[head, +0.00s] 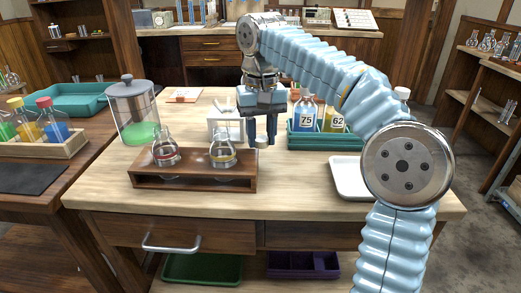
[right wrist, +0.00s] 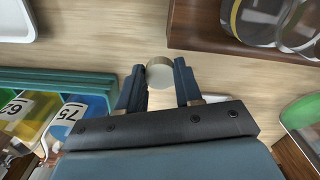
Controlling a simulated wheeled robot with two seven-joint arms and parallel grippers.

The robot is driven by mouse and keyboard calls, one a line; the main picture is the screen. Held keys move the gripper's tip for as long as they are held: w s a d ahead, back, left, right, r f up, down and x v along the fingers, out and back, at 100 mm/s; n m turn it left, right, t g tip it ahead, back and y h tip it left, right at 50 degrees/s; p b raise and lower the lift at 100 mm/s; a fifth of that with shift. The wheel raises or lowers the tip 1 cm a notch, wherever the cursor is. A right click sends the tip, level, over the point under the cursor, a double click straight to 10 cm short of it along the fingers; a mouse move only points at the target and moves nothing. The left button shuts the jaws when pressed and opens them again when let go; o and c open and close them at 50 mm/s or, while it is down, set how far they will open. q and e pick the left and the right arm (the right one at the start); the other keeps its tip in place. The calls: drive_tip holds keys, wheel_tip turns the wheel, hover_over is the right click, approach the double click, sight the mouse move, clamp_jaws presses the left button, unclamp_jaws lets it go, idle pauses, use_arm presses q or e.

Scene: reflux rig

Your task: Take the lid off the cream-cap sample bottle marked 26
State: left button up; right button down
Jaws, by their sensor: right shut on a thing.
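My right gripper (head: 262,138) points down over the table, left of the teal tray. It is shut on a small round cream lid (head: 261,142), which shows between the fingertips in the right wrist view (right wrist: 160,74). No bottle can be made out under the lid. The teal tray (head: 318,144) holds a blue bottle marked 75 (head: 306,116) and a yellow bottle marked 62 (head: 335,118). A white cap (head: 402,92) shows behind my right arm, its bottle hidden. I cannot see the mark 26 in either view. My left gripper is out of view.
A wooden rack (head: 194,184) with two flasks stands left of the gripper, close in front. A lidded jar (head: 132,106) with green contents is at the left. A white tray (head: 348,182) lies at the right, partly behind my arm. The table's front middle is clear.

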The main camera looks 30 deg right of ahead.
sight(262, 139)
drive_tip(key=shift+f+b, duration=0.3)
drive_tip(key=shift+f, duration=1.35)
drive_tip(key=shift+f, duration=0.15)
drive_tip(key=c, duration=1)
unclamp_jaws()
drive_tip(key=shift+c, duration=0.2)
